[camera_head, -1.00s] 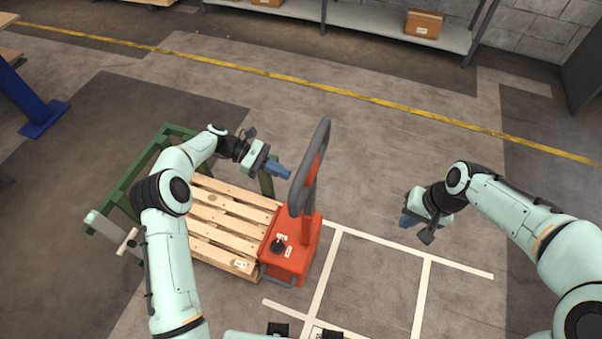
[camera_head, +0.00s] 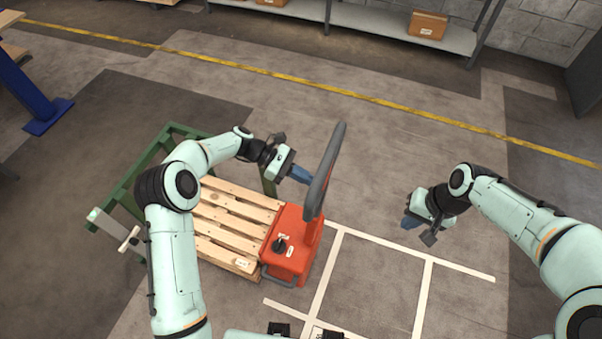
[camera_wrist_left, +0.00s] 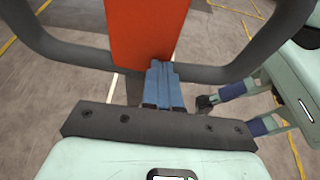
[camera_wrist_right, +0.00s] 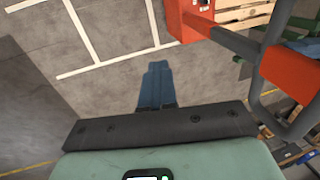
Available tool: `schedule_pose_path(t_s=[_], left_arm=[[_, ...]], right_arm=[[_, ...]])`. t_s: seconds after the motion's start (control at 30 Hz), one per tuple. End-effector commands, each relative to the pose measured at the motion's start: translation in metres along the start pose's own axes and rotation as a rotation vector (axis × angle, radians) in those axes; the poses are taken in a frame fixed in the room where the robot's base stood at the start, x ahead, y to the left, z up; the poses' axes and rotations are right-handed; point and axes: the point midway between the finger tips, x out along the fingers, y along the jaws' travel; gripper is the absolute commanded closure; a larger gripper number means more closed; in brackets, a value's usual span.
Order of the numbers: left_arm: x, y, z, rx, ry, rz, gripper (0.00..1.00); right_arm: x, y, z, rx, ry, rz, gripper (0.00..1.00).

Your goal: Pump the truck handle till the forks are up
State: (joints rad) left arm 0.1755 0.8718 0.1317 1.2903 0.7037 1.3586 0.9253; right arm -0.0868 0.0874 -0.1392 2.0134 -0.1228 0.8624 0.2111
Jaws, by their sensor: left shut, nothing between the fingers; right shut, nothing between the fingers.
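The red pallet truck (camera_head: 288,252) stands at the right end of a wooden pallet. Its handle (camera_head: 325,170), a dark loop on a red bar, leans to the right in the head view. My left gripper (camera_head: 304,176) is shut and empty, its blue fingertips at the left side of the handle. In the left wrist view the fingers (camera_wrist_left: 162,85) are at the handle's lower bar, against or just before the red part; contact is hard to tell. My right gripper (camera_head: 408,222) is shut and empty, apart from the truck on its right. The forks are hidden under the pallet.
The wooden pallet (camera_head: 235,215) lies beside a green frame (camera_head: 130,185) at the left. White floor lines (camera_head: 375,240) mark clear floor right of the truck. A shelf (camera_head: 370,28) with a carton (camera_head: 427,25) stands at the back.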

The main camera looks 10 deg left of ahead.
Motion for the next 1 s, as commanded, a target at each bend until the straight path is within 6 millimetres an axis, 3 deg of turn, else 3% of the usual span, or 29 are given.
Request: schedule_pose_path(t_s=[0.23, 0.4, 0.77, 1.0], left_arm=[[0.0, 0.0, 0.0, 0.0, -0.001, 0.001, 1.0], [0.0, 0.0, 0.0, -0.001, -0.001, 0.0, 1.0], [0.0, 0.0, 0.0, -0.001, -0.001, 0.0, 1.0], [0.0, 0.0, 0.0, -0.001, -0.001, 0.0, 1.0]], right_arm=[[0.0, 0.0, 0.0, 0.0, 0.0, 0.0, 0.99], [0.0, 0.0, 0.0, 0.0, 0.0, 0.0, 0.45], [-0.004, 0.0, -0.001, 0.0, 0.003, -0.001, 0.45], [-0.045, 0.0, -0.001, 0.0, 0.007, -0.001, 0.45]])
